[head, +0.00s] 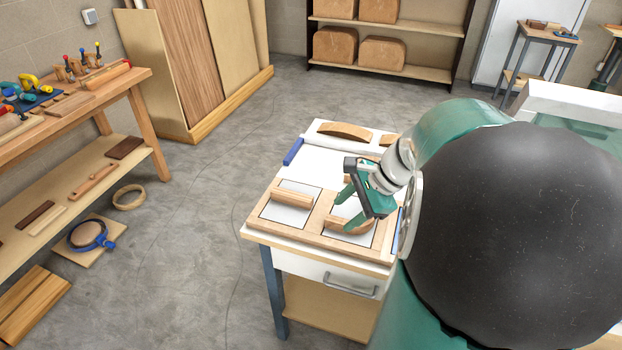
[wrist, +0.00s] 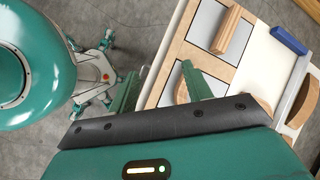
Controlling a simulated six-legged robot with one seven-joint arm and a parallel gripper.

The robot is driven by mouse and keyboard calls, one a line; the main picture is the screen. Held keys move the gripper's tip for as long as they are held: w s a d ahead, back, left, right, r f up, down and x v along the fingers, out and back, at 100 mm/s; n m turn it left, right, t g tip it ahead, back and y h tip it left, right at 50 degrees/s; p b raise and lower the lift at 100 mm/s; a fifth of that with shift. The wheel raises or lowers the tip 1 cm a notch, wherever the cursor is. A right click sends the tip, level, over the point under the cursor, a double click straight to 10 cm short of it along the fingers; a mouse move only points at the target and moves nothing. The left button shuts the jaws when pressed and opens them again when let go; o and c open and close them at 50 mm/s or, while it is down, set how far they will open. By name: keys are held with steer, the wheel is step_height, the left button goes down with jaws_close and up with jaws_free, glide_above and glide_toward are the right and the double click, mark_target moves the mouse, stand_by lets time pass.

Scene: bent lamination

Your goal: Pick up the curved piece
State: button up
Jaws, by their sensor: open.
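On the small workbench, a light wooden frame (head: 258,226) has two compartments with white floors. A curved wooden piece (head: 350,225) lies in the right compartment, partly hidden by my gripper (head: 345,212). In the wrist view only a bit of that piece (wrist: 181,92) shows beside a finger. A wooden block (head: 292,196) lies in the left compartment; it also shows in the wrist view (wrist: 226,30). My green gripper is open, with its fingers over the right compartment near the curved piece. I cannot tell whether they touch it. Nothing is seen held.
A larger arched wooden piece (head: 345,131) lies at the bench's back, with another (head: 389,139) partly hidden beside it. A blue bar (head: 293,151) sits at the bench's left edge. A tool bench (head: 140,82) stands left. Open floor (head: 200,220) lies between the benches.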

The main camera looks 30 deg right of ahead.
steer(key=s+d+f+m+t, duration=0.1)
steer(key=d+f+m, duration=0.1)
steer(key=d+m, duration=0.3)
steer(key=s+d+f+m+t, duration=0.2)
steer(key=d+m, duration=0.1)
steer(key=d, duration=0.3)
steer(key=shift+y, duration=0.3)
steer(key=x, duration=0.8)
steer(key=shift+w+d, duration=0.1)
steer(key=shift+d, duration=0.05)
steer(key=shift+w+x, duration=0.25)
steer(key=shift+x, duration=2.75)
steer(key=shift+d+r, duration=0.1)
steer(key=shift+d, duration=0.05)
jaws_close()
